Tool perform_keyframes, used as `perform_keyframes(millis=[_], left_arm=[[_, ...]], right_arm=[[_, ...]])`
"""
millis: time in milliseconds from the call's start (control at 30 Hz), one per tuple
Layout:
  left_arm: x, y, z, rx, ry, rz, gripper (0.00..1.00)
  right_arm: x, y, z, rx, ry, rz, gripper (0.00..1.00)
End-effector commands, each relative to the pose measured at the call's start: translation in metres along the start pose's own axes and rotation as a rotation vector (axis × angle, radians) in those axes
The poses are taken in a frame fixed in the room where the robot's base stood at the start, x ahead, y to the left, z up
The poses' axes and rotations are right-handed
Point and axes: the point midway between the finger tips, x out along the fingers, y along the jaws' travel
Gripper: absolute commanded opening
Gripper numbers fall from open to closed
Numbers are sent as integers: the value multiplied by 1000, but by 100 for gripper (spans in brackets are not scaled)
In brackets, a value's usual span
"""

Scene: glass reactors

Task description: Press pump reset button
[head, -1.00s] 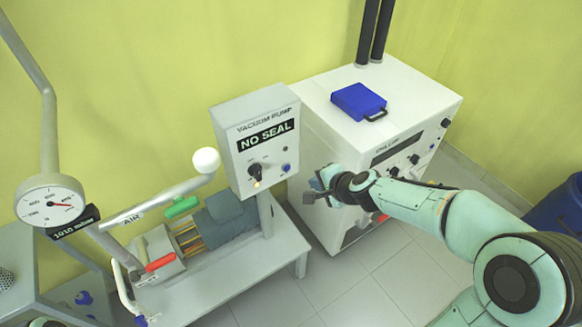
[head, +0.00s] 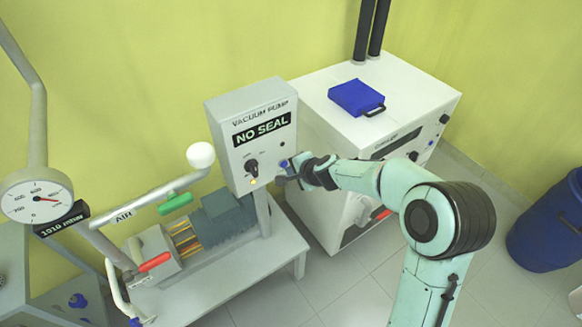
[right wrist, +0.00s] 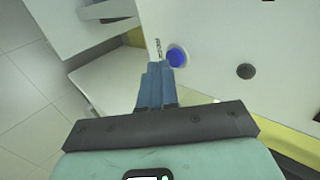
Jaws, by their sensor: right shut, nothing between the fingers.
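The vacuum pump control box (head: 257,100) stands on a post above the pump and its display reads "NO SEAL". A blue button (head: 284,164) sits on the lower right of its front face, next to a black knob (head: 252,168). The right wrist view shows the blue button (right wrist: 176,57) close beside my fingertips. My right gripper (head: 288,174) is shut and empty, at the lower right of the box face. Its shut fingers also show in the right wrist view (right wrist: 157,75), just left of the button. I cannot tell whether they touch the box. My left gripper is not in view.
A white cabinet (head: 330,130) with a blue case (head: 357,97) on top stands right of the box. The grey bench (head: 240,275) bears the pump (head: 215,222). A gauge (head: 37,200) is at left and a blue barrel (head: 548,225) at far right.

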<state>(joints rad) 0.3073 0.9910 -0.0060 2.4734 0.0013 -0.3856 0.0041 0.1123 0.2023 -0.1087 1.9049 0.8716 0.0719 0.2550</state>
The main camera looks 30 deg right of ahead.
Motion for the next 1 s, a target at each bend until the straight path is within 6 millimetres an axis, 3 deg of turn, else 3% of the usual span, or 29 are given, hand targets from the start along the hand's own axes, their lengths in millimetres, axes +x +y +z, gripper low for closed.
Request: perform_keyframes(millis=[1000], left_arm=[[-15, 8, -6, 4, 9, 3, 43]], right_arm=[[22, -23, 0, -1, 2, -5, 0]])
